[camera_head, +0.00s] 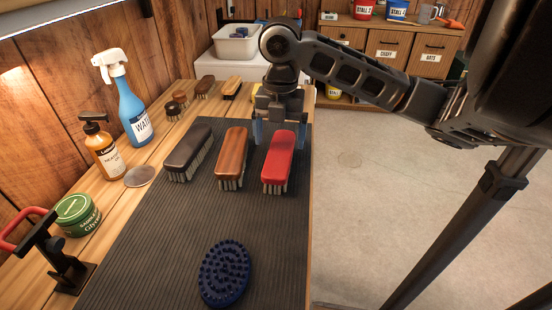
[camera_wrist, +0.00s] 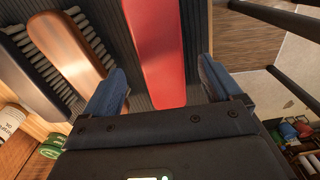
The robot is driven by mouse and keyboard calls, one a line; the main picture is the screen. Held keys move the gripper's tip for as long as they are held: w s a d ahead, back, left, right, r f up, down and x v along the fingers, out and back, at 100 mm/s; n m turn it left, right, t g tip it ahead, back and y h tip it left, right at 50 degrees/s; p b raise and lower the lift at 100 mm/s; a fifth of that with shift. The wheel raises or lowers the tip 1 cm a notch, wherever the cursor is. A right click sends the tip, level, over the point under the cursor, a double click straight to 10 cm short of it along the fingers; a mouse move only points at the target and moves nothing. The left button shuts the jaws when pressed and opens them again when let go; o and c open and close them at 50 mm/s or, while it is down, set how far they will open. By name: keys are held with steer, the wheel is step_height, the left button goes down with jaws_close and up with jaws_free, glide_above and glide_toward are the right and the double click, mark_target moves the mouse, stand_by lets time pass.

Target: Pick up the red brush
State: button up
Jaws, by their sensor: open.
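The red brush (camera_head: 277,158) lies on a dark ribbed mat (camera_head: 180,225), at the right end of a row of three brushes. It has a red back and pale bristles facing down. My gripper (camera_head: 278,132) is at the far end of the red brush, pointing down, with its blue-padded fingers apart. In the wrist view the red brush (camera_wrist: 158,50) lies between the lines of the two open fingers (camera_wrist: 160,85), with a gap on each side. Whether the fingers touch the brush or mat cannot be told.
A brown brush (camera_head: 232,155) and a dark brush (camera_head: 188,150) lie left of the red one. A blue oval curry comb (camera_head: 225,272) is at the front. Bottles, a green tin (camera_head: 76,212) and small brushes line the left. The bench's right edge is close to the red brush.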

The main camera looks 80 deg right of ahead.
mark_target(280, 151)
steer(key=shift+s+a+f, duration=0.1)
steer(key=shift+f, duration=2.55)
steer(key=c, duration=1.2)
